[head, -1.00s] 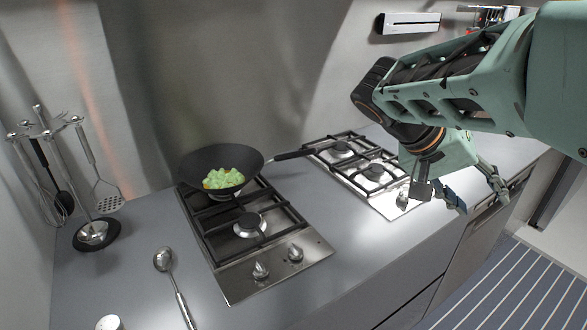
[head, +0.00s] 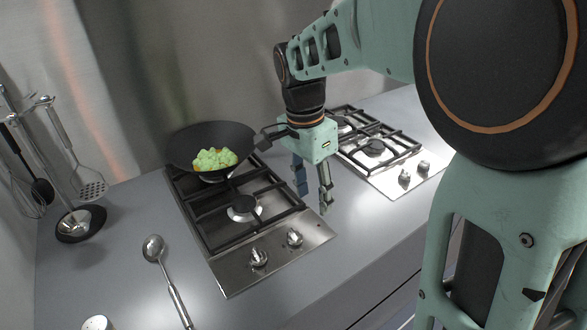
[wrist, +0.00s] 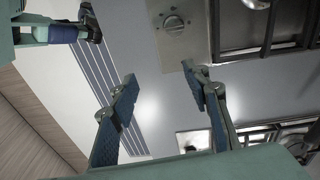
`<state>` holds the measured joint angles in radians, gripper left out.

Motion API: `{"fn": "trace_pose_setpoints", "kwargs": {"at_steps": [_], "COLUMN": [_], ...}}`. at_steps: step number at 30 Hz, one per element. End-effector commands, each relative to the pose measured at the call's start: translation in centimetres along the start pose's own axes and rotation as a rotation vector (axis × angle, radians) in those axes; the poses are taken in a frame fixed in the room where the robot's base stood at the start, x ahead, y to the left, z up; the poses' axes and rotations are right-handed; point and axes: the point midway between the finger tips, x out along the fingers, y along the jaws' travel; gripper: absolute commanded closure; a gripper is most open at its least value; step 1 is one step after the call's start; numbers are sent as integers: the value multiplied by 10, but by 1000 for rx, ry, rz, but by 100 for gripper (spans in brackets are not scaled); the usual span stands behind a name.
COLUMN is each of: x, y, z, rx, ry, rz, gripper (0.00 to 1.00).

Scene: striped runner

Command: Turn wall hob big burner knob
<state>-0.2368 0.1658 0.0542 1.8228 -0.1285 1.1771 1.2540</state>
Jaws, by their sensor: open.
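The left hob (head: 280,262) has two silver knobs at its front: a left knob (head: 258,257) and a right knob (head: 295,238). Its rear burner is under a pan; its front burner (head: 243,207) is bare. The right hob (head: 377,178) also has two front knobs, at left (head: 404,177) and right (head: 424,166). My gripper (head: 313,203) is open and empty, pointing down over the counter between the hobs, close to the left hob's right edge. In the wrist view, a knob (wrist: 173,23) on a steel panel lies beyond the open fingers (wrist: 160,75), apart from them.
A dark pan (head: 190,150) with green food (head: 213,159) sits on the left hob, its handle reaching towards my gripper. A utensil stand (head: 80,222) and a ladle (head: 165,275) are at left.

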Motion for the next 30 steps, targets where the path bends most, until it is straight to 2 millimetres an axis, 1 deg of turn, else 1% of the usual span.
{"fn": "trace_pose_setpoints", "kwargs": {"at_steps": [1,3,6,8,11,18,21,25,30], "x": [1,2,4,8,22,68,84,100,108], "y": [-9,-18,-24,-25,-26,-28,-29,-30,-31], "z": [10,21,29,30,31,36,37,38,39], "rx": [26,49,65,67,66,64,65,64,64], "ry": [-36,-72,-97,-101,-100,-100,-99,-98,-97], "rz": [-20,-42,-54,-55,-54,-51,-53,-54,-56], "gripper": [56,56,56,56,56,56,56,56,56]}}
